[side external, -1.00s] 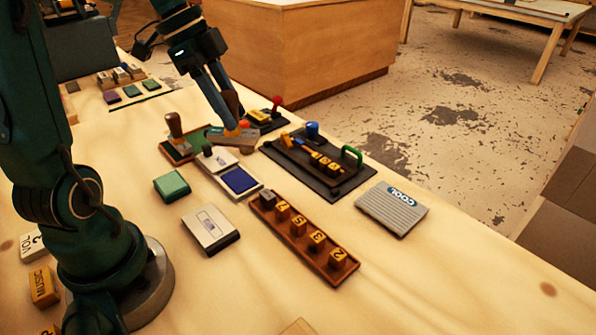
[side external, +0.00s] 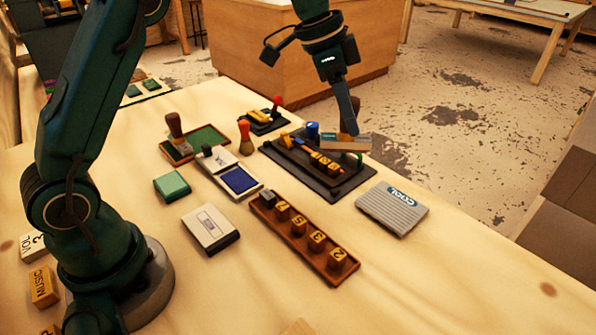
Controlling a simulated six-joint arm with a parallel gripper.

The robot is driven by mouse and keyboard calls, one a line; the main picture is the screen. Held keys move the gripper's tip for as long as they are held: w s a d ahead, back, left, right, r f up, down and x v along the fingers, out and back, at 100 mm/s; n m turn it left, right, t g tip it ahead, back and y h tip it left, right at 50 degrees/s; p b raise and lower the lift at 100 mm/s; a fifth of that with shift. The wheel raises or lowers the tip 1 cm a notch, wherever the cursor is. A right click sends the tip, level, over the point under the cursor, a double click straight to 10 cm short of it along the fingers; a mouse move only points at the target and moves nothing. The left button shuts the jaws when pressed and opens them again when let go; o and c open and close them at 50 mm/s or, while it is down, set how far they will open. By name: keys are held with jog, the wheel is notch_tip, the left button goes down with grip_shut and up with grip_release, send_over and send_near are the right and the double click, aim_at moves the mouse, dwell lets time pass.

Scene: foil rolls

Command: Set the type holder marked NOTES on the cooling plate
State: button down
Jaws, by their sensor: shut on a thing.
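My gripper (side external: 348,130) is shut on a type holder (side external: 333,143), a flat grey piece with a wooden-coloured end, held by a brown handle. It is in the air over the back of the black tray, and overlaps the green handle there in the picture. Any marking on it is too small to read. The cooling plate (side external: 385,212), grey and ribbed with a blue COOL label, lies on the table to the right and nearer the camera, apart from my gripper. Its top is bare.
The black tray (side external: 333,191) holds yellow letter blocks, a blue knob and the green handle. A wooden rack (side external: 291,244) of numbered blocks lies in front of it. A blue ink pad (side external: 239,180), a green block (side external: 172,186) and a white box (side external: 210,229) lie left. Table right of the cooling plate is clear.

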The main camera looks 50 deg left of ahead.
jog(key=shift+w+d+f, duration=0.25)
jog(key=shift+d+f, duration=1.35)
jog(key=shift+f, duration=0.05)
jog(key=shift+w+d+f, duration=0.25)
jog(key=shift+d+f, duration=1.35)
jog(key=shift+d, duration=0.05)
jog(key=shift+w+d+f, duration=0.25)
jog(key=shift+d+f, duration=1.35)
jog(key=shift+f, duration=0.05)
jog(key=shift+f, duration=0.15)
jog(key=shift+c, duration=2.3)
grip_release()
